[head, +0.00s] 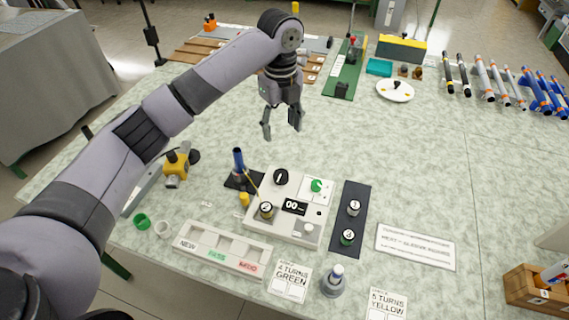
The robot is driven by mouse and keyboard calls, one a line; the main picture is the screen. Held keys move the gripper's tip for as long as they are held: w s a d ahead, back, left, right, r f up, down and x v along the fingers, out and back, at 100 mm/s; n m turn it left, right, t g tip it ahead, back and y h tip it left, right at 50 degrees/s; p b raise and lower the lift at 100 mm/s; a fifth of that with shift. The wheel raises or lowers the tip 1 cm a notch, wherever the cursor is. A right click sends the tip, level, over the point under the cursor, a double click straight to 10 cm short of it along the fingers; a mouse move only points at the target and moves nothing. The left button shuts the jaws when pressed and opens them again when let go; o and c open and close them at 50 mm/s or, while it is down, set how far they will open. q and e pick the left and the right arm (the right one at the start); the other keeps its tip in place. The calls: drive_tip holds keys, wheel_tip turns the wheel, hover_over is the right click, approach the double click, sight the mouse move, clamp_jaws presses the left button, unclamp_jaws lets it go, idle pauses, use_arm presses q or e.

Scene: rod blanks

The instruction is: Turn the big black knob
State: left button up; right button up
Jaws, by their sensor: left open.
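The big black knob (280,177) sits at the upper left of a white panel box (257,185) on the table, with a white mark on its top. A smaller green knob (316,186) and a dark display (295,207) are on the same box. A piece marked 2 (266,210) stands at its left front corner. My left gripper (282,131) is open and empty, fingers pointing down. In the picture it is above the black knob, apart from it, over the table behind the box. My right gripper is not in view.
A dark stand with a blue-handled tool (238,160) is left of the box. A dark tray (351,222) with two numbered pieces is on its right. A sorting tray (222,248) and printed cards (291,282) lie in front. The table behind the box is mostly clear.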

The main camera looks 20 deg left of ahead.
use_arm(q)
approach(281, 174)
wheel_tip(281, 174, down, 8)
drive_tip(key=shift+f+p, duration=0.15)
drive_tip(key=shift+p, duration=0.5)
drive_tip(key=shift+f, duration=0.5)
drive_tip(key=shift+c, duration=0.5)
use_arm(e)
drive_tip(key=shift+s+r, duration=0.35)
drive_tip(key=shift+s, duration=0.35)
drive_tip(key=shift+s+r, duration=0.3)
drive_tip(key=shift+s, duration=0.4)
